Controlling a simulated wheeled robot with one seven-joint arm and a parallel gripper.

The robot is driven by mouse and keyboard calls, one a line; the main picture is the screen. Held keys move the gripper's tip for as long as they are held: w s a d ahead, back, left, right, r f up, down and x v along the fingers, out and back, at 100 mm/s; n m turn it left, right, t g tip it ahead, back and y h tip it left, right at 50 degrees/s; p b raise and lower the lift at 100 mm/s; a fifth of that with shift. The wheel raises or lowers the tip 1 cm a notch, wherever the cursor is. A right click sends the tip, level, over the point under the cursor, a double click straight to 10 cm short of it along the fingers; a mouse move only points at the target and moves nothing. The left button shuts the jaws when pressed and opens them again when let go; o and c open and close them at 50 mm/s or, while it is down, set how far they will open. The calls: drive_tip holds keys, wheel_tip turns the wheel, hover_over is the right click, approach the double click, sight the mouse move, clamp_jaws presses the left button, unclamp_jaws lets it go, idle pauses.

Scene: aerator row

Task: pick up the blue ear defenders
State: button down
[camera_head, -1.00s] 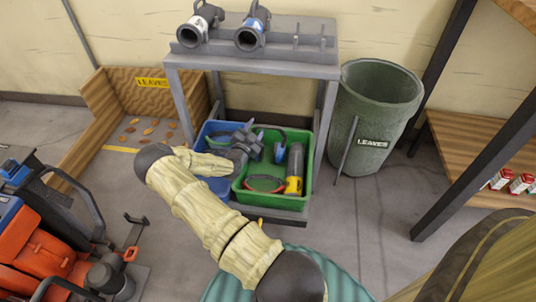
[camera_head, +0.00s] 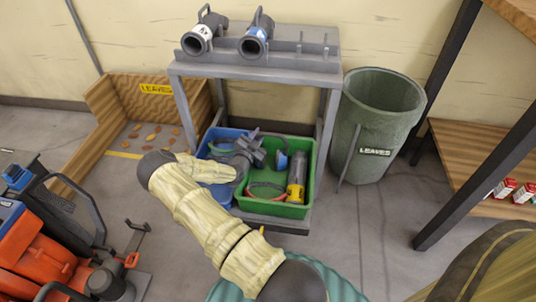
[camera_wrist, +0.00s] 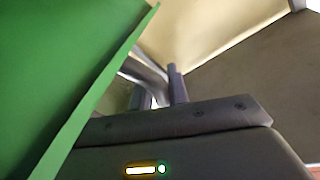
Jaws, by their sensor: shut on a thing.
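My gripper (camera_head: 263,151) is at the crate's left side, beside the cup, and is shut on the ear defenders, seemingly at the headband. The grip itself is partly hidden by my wrist. In the wrist view my fingers (camera_wrist: 163,90) show beyond the gripper body, with a grey curved piece by them. The green crate wall (camera_wrist: 60,80) fills the left there.
A red ear defender band (camera_head: 266,187) and a yellow-and-grey cylinder (camera_head: 297,172) lie in the green crate. A blue crate (camera_head: 213,133) adjoins it on the left. The shelf top (camera_head: 255,72) overhangs behind. A green leaves bin (camera_head: 372,125) stands right.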

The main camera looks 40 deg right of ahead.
wheel_tip(320, 180, up, 18)
drive_tip(key=p, duration=0.8)
idle(0.9)
